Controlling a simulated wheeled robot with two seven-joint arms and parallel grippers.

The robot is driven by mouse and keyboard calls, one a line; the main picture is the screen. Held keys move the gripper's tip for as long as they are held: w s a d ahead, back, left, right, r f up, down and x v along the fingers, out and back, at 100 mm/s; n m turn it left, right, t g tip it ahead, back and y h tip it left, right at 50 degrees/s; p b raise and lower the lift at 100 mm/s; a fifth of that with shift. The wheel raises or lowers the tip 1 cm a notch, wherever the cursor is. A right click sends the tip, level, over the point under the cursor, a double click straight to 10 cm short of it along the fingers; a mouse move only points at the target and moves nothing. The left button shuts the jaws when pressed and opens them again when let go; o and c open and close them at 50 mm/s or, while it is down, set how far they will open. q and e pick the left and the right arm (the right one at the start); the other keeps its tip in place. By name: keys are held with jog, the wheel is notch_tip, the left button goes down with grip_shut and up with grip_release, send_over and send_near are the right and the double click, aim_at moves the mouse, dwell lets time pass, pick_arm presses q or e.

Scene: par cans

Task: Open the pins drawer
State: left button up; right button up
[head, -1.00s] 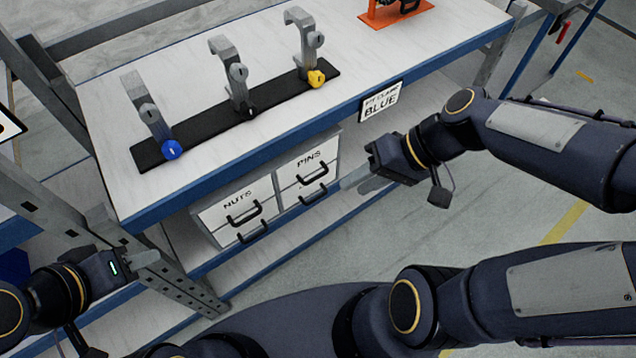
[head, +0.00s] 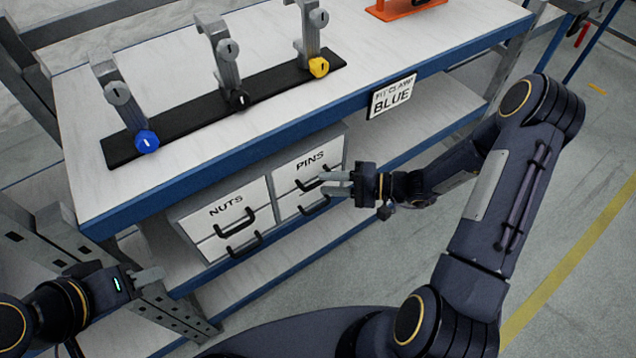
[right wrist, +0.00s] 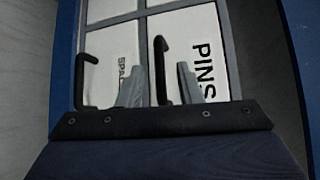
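The pins drawer (head: 292,179) is the upper right drawer of a white unit under the workbench, labelled PINS, with a black bar handle. It looks shut. In the right wrist view the PINS front (right wrist: 205,25) is on the right and its handle (right wrist: 161,65) stands between my two fingers. My right gripper (head: 326,184) is open, with its fingertips at the handle. I cannot tell whether they touch it. My left gripper (head: 160,273) is at the lower left, away from the drawers, its opening unclear.
The nuts drawer (head: 214,224) is left of the pins drawer, with more drawers below. The bench top (head: 180,75) overhangs the unit and carries a black strip (head: 190,112) with several grey clamps. A sign (head: 391,95) reading BLUE hangs on the bench edge.

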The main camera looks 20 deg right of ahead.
aim_at(318, 182)
jog(key=shift+x, duration=1.7)
jog(key=shift+c, duration=0.3)
grip_shut()
